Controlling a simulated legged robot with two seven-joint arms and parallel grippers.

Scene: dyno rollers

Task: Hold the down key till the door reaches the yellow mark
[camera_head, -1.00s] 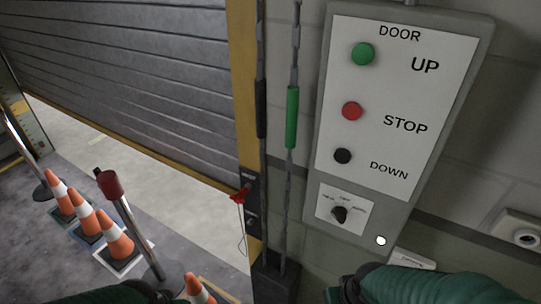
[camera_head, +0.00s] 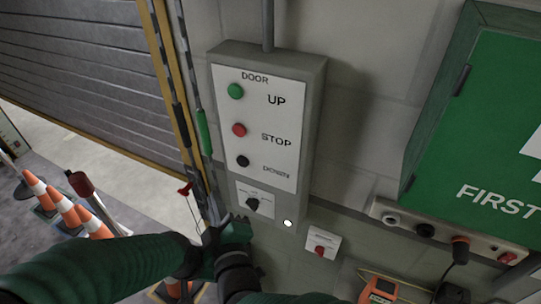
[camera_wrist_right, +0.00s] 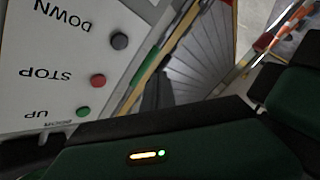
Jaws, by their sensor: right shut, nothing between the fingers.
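The door panel (camera_head: 300,150) is a grey wall box with green UP, red STOP and black DOWN buttons. The black DOWN key (camera_head: 243,161) is uncovered; in the right wrist view (camera_wrist_right: 120,41) it shows upside down, and nothing touches it. The grey roller door (camera_head: 80,75) is partly raised, with a gap above the floor. I cannot make out a separate yellow mark beside the yellow door frame. My right gripper (camera_head: 222,224) is shut and empty, below the panel and apart from the keys. My left arm comes in from the left; its gripper is not clearly distinguishable.
Cones (camera_head: 66,208) and a red-topped post (camera_head: 80,184) stand at left. A green first aid cabinet (camera_head: 480,130) and sockets (camera_head: 425,230) are at right.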

